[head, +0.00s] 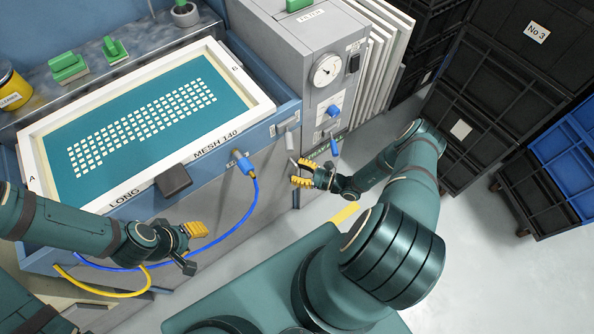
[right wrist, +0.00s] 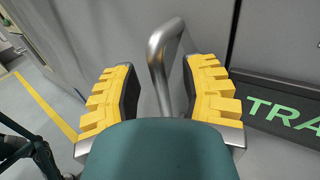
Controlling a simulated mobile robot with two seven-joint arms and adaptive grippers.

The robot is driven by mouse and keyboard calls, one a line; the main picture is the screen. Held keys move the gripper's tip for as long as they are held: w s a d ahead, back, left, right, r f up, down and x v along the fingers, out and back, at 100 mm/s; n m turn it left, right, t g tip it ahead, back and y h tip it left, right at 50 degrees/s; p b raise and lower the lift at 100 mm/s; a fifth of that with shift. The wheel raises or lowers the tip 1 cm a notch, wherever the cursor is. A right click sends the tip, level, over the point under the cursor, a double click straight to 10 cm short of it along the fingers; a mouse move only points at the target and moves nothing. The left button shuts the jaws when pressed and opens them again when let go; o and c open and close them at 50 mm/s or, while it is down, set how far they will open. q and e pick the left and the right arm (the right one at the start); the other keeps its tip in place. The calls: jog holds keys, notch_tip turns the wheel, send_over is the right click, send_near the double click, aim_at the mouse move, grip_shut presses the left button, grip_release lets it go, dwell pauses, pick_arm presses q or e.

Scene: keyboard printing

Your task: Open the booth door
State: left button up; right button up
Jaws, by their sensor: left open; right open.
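A bent metal bar handle (right wrist: 158,65) stands out from a grey panel (right wrist: 275,40) in the right wrist view. I take the panel for the booth door, though no label on it says so. My right gripper (head: 303,174) is open at the front of the grey cabinet. Its yellow fingers (right wrist: 160,98) stand on either side of the handle, with gaps visible. My own green wrist part hides the handle's lower end. My left gripper (head: 194,249) is open and empty in front of the blue printing station, away from the handle.
The grey filter cabinet (head: 290,75) carries a gauge (head: 327,70) and knobs. A framed mesh screen (head: 232,140) lies to its left. Blue and yellow hoses (head: 254,190) hang below it. A dark strip with green letters (right wrist: 290,112) is right of the handle. Black crates (head: 470,100) stand right.

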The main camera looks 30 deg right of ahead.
jog(key=shift+w+a, duration=0.1)
jog(key=shift+w, duration=0.05)
grip_shut()
